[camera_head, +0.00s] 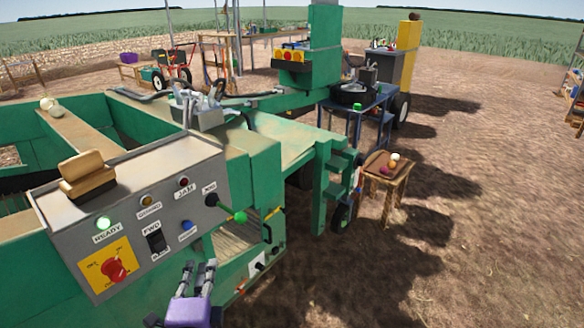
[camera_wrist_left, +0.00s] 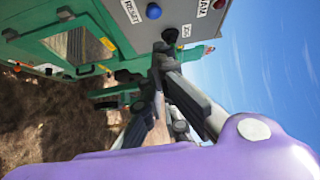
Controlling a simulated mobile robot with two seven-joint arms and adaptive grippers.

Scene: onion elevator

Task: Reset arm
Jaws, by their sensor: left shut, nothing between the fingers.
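My left gripper (camera_head: 197,272) has a purple body and grey fingers and shows at the bottom of the head view, in front of the control panel (camera_head: 130,200). Its fingers are shut with nothing between them. My right gripper is not in view.
The green machine (camera_head: 258,190) fills the left and middle. A small wooden stool (camera_head: 384,176) with onions stands to its right, and a blue table (camera_head: 358,108) stands behind. A brown block (camera_head: 85,178) sits on the panel. The dirt ground at right is mostly free.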

